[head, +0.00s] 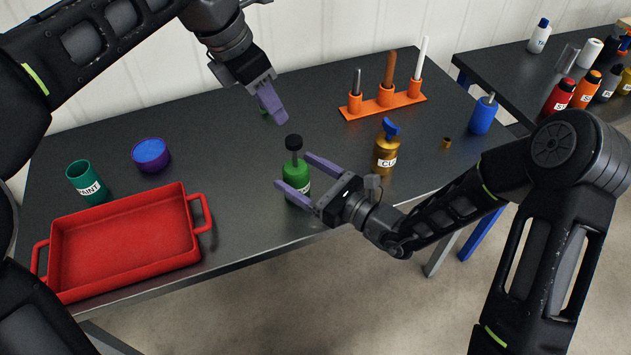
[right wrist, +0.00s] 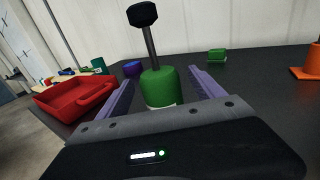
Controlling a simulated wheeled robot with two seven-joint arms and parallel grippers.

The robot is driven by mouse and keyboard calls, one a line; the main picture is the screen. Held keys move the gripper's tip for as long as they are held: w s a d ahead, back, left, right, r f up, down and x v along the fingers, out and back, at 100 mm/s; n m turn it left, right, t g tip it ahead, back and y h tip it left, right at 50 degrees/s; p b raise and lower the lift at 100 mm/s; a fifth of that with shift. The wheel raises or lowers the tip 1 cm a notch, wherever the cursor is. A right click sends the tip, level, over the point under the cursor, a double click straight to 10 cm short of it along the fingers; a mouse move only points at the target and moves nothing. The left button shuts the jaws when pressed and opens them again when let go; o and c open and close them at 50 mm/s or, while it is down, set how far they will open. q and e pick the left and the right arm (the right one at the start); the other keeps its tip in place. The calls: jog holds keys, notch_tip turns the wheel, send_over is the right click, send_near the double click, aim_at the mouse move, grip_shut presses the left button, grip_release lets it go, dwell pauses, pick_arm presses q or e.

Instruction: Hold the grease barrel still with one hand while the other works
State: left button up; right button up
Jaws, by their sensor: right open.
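A green barrel (head: 296,171) with a rod and black knob stands upright near the table's front edge. Its white label is mostly hidden, so I cannot read it. In the right wrist view the barrel (right wrist: 160,87) sits between the purple fingers. My right gripper (head: 293,170) is open, one finger on each side of the barrel, with no clear contact. My left gripper (head: 274,108) is empty above the table, behind and left of the knob. Its fingers overlap in the view, so its opening is unclear.
A red tray (head: 190,247), teal paint cup (head: 85,181) and blue-purple bowl (head: 151,155) are left. A gold bottle (head: 386,157), orange rack (head: 411,106) and blue bottle (head: 483,116) are right. A small green block (right wrist: 217,55) lies behind the barrel.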

jog(key=shift+w+a, duration=0.45)
jog(key=shift+a, duration=0.1)
jog(key=c, duration=1.6)
